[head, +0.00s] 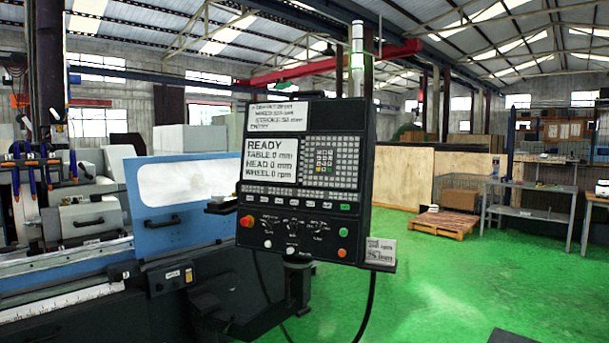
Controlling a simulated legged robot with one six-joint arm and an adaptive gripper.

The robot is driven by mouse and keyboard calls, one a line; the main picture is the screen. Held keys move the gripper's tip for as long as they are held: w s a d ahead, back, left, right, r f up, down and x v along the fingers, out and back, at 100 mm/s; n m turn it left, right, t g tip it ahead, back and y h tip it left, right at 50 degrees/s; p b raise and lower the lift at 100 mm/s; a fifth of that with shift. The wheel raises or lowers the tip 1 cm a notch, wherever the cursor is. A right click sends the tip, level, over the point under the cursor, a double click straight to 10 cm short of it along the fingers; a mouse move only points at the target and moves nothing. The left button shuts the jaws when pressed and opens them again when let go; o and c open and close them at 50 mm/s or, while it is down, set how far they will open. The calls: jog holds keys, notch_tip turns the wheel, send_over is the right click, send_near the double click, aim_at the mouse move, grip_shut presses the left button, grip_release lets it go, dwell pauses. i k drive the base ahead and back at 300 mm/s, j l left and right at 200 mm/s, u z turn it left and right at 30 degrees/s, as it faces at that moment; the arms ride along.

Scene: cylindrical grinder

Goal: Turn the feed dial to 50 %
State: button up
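The control panel (300,185) of the grinder stands upright on an arm mount near the middle of the head view. Its screen (269,161) reads READY, TABLE 0 mm, HEAD 0 mm, WHEEL 0 rpm. Below the keys is a row of small dials (293,228) with white scale marks. Their labels and pointer settings are too small to read, so I cannot tell which is the feed dial. My gripper is not in view.
A red-orange knob (247,221) sits left of the dials; a green button (343,232) and a red button (341,253) sit to the right. A small sign plate (380,252) juts from the panel's lower right. The blue-fronted grinder (170,245) fills the left.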

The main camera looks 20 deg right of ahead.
aim_at(317, 231)
jog(key=i+j+z, duration=0.45)
jog(key=i+j, duration=0.3)
jog(key=i, duration=0.35)
jog(key=i+j+z, duration=0.4)
jog(key=i+j, duration=0.6)
jog(key=j, duration=0.15)
